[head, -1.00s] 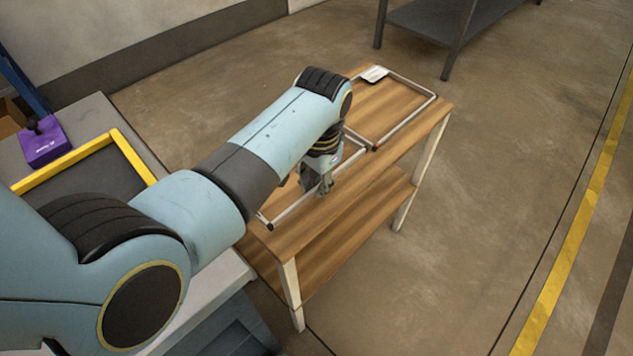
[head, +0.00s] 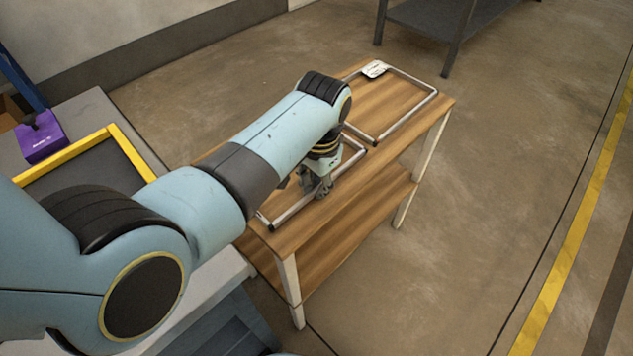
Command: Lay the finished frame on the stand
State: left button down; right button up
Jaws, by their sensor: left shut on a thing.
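A wooden-topped stand (head: 398,150) with pale legs and a lower shelf stands at the centre. A grey metal tube frame (head: 292,211) is at the near half of its top. My left gripper (head: 320,193) points down at this frame's front bar and is shut on it. The frame looks level and very close to the wood; I cannot tell whether it fully rests there. My arm hides its back part. A second tube frame (head: 411,110) with a white tag (head: 374,69) lies on the far half of the top. My right gripper is not in view.
A grey worktop at left holds a yellow-edged dark tray (head: 131,152) and a purple box (head: 41,138). A dark metal table (head: 447,18) stands at the back. The floor right of the stand is clear, up to a yellow line (head: 566,262).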

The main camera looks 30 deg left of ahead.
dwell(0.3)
pick_arm(q)
jog(key=c, duration=1.4)
grip_release()
jog(key=shift+o, duration=0.2)
jog(key=shift+r, duration=0.1)
notch_tip(320, 180, up, 3)
jog(key=p, duration=0.4)
jog(key=shift+r, duration=0.2)
notch_tip(320, 180, up, 4)
jog(key=p, duration=0.5)
jog(key=shift+r, duration=0.25)
jog(key=shift+f, duration=0.1)
